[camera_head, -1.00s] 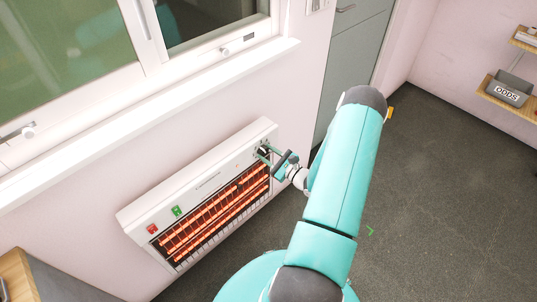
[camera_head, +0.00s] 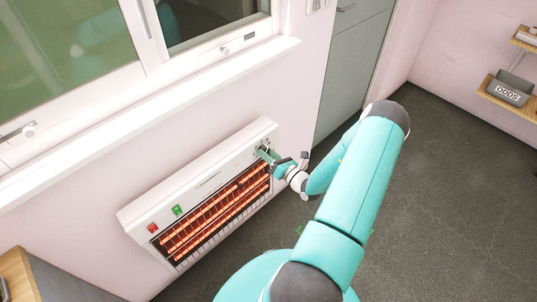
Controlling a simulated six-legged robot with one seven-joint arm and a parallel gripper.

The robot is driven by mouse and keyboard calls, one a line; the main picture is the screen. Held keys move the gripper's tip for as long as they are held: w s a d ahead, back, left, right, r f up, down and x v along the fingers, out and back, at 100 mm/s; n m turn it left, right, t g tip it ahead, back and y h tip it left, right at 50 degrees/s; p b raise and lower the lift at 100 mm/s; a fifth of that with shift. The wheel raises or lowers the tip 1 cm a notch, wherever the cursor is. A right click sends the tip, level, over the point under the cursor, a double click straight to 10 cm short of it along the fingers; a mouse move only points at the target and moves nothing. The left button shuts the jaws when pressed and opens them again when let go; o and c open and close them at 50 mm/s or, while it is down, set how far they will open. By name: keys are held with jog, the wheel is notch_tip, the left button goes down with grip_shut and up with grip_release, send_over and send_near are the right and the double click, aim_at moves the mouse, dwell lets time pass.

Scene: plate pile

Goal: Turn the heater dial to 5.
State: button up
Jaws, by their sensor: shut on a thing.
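The white heater (camera_head: 205,182) hangs on the wall below the window, with glowing orange bars behind its grille. A red switch (camera_head: 152,228) and a green switch (camera_head: 177,210) sit at its left end. The dial is at the upper right end of its front, and my gripper (camera_head: 264,152) is shut on it. The fingers cover most of the dial, so its numbers and pointer cannot be read. My teal arm reaches in from the right.
A window with a white sill (camera_head: 150,115) is above the heater. A grey door (camera_head: 350,70) stands to the right. Shelves with a grey bin (camera_head: 508,94) marked ODDS are at the far right. A wooden surface (camera_head: 15,275) is at lower left. The dark floor at right is clear.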

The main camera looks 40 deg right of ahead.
jog(key=m, duration=0.6)
jog(key=m+h, duration=0.1)
jog(key=m, duration=0.5)
jog(key=shift+a+r+h, duration=0.1)
jog(key=shift+a+h, duration=0.05)
jog(key=shift+h, duration=0.15)
jog(key=o, duration=1)
jog(key=s, duration=1.3)
jog(key=shift+s+a+f, duration=0.25)
jog(key=shift+s+f, duration=0.15)
jog(key=shift+f, duration=0.05)
